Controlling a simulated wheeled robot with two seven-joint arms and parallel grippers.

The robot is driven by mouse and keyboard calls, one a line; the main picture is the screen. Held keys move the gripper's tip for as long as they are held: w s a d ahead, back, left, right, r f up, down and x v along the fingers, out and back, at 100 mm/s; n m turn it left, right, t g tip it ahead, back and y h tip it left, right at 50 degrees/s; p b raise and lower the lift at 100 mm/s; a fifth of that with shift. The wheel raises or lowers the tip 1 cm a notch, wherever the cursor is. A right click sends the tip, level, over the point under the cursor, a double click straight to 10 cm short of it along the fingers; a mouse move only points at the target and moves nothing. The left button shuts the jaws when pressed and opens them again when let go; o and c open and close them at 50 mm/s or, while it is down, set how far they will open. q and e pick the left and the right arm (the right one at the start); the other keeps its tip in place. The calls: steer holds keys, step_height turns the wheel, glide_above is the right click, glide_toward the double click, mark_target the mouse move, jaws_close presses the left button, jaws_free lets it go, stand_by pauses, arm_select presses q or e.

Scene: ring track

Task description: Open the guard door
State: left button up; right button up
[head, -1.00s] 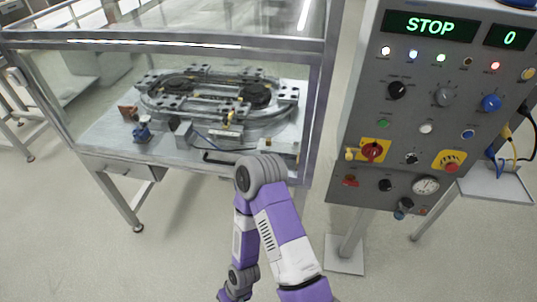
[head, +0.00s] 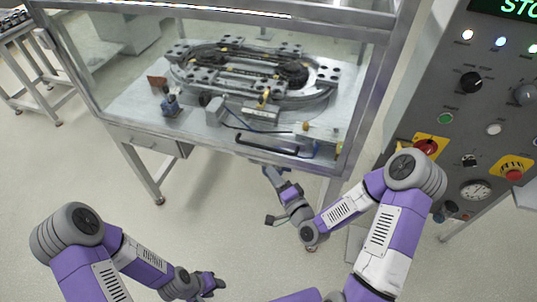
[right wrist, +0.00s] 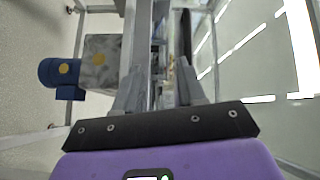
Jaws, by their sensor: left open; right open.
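The guard door (head: 215,62) is the clear, metal-framed front panel of the enclosure over the ring track (head: 250,72). It looks closed. A black bar handle (head: 266,146) sits low at its front edge. My right gripper (head: 269,172) is just below and in front of the handle, open and empty. In the right wrist view the open fingers (right wrist: 160,95) point along the frame, and a dark upright bar (right wrist: 187,50), likely the handle, shows beyond the right finger. I cannot tell whether they touch. My left gripper (head: 220,284) is open and empty, low over the floor.
The control panel (head: 490,110) with knobs and a red emergency button stands to the right, close to my right arm.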

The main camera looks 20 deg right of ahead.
mark_target(268, 152)
steer(key=w+r, duration=0.1)
steer(key=w, duration=0.1)
steer(key=w+r+m+t, duration=0.1)
steer(key=w+r, duration=0.1)
steer(key=w, duration=0.1)
steer(key=w+r+t, duration=0.1)
steer(key=w, duration=0.1)
steer(key=shift+w+d+r+h+b, duration=0.1)
steer(key=shift+w+r+h+b, duration=0.05)
steer(key=shift+w+h+b, duration=0.2)
steer(key=shift+s, duration=0.1)
jaws_close()
